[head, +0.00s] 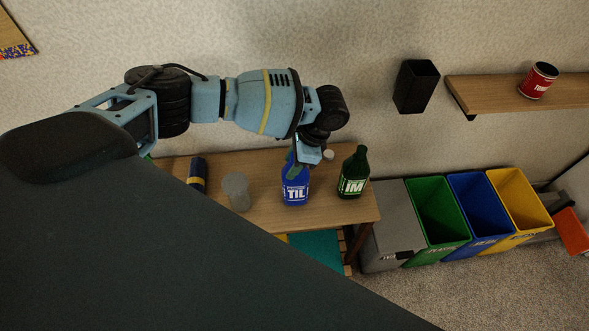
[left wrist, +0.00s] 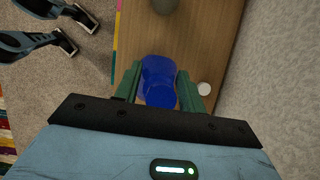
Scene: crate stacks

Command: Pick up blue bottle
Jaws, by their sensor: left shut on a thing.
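The blue bottle (head: 295,188) with a white-lettered label stands upright on the wooden table in the head view. My left gripper (head: 299,162) reaches it from above and is shut on its upper part. In the left wrist view the blue bottle (left wrist: 159,82) sits between the two green fingers of my left gripper (left wrist: 159,88). The gripper and wrist hide part of the bottle's top in the head view. My right gripper is not in view.
On the wooden table (head: 262,215) a green bottle (head: 353,175) stands close right of the blue one. A grey cup (head: 236,191) and a dark blue can (head: 197,174) stand left. Bins, including a green one (head: 437,214), line the wall at right.

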